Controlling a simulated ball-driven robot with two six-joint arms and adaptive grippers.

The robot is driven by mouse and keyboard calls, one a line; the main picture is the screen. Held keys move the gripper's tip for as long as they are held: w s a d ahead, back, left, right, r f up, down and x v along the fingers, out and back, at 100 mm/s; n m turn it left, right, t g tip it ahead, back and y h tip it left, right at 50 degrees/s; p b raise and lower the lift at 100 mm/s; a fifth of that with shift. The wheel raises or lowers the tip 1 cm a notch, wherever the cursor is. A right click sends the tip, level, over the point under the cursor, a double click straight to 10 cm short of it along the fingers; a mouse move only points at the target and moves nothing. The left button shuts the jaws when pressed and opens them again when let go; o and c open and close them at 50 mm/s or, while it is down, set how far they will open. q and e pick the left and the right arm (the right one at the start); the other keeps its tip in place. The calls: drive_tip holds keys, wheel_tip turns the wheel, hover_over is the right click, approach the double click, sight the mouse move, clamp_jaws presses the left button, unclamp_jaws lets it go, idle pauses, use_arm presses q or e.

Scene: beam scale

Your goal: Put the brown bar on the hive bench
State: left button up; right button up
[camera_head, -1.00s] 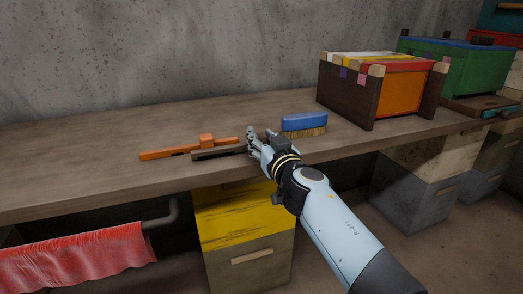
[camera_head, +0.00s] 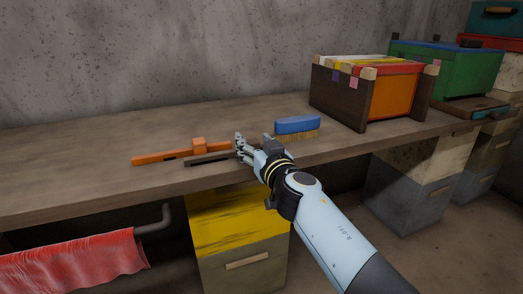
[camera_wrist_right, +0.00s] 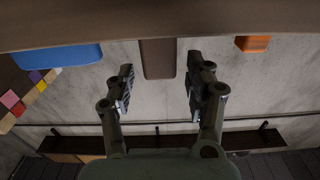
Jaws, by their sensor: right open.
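The brown bar (camera_head: 208,160) is dark and thin and lies along the front part of the wooden bench (camera_head: 70,170). Its right end is hidden by my right gripper (camera_head: 240,149). The right gripper is open at that end, close to the bench's front edge. In the right wrist view, the brown bar (camera_wrist_right: 158,58) shows between the two open fingers of the right gripper (camera_wrist_right: 160,80), with a gap on each side. My left gripper is out of view.
An orange bar with a block (camera_head: 199,145) lies just behind the brown bar. A blue brush (camera_head: 297,125) stands behind and right of my gripper. A hive box with an orange end (camera_head: 390,95) stands farther right. The bench's back left is clear.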

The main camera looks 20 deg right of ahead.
drive_tip(key=s+p, duration=0.1)
drive_tip(key=s, duration=1.1)
drive_tip(key=shift+d, duration=0.2)
